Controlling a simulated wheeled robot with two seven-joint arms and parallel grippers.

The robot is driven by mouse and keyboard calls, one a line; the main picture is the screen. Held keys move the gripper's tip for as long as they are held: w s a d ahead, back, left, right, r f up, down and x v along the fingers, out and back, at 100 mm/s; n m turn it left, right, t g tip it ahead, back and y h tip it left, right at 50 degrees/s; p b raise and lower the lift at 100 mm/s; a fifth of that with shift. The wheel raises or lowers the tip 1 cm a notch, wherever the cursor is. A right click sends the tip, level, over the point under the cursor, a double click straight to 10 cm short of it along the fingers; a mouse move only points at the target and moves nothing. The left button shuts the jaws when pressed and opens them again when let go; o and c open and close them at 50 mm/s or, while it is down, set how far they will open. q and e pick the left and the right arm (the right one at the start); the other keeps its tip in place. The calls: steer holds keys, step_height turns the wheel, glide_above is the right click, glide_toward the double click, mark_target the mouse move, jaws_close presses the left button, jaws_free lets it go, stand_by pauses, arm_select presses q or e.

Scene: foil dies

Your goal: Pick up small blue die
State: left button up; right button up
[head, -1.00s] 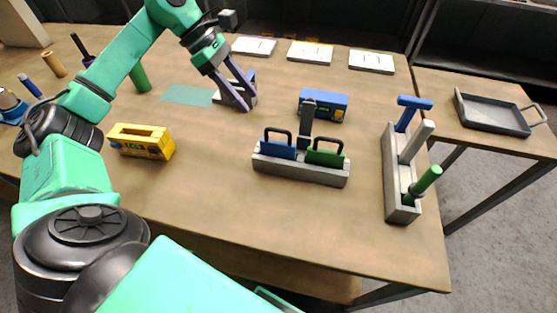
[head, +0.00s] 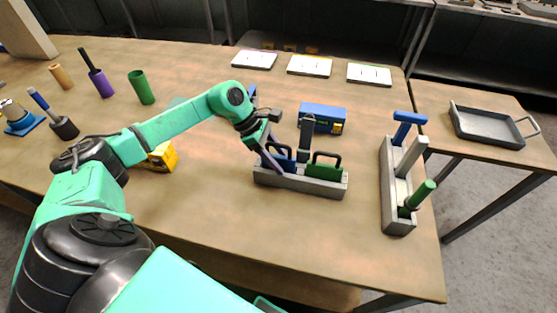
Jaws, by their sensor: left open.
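A small blue die (head: 288,163) with a dark loop handle sits in the left slot of a grey rack (head: 314,188) in the middle of the table. A green die (head: 325,171) with a similar handle sits to its right in the same rack. My left gripper (head: 275,162) is open, its purple fingers pointing down at the blue die and partly covering it. I cannot tell whether the fingers touch the die or straddle its handle. My right gripper is not in view.
A blue box-shaped thing (head: 324,117) stands behind the rack. A grey holder (head: 387,190) with blue, grey and green handled tools stands to the right. A yellow device (head: 163,158) lies left, partly behind my arm. The table front is clear.

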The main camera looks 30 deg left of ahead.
arm_select(q)
jaws_close()
steer(key=shift+w, duration=0.1)
stand_by(1.3)
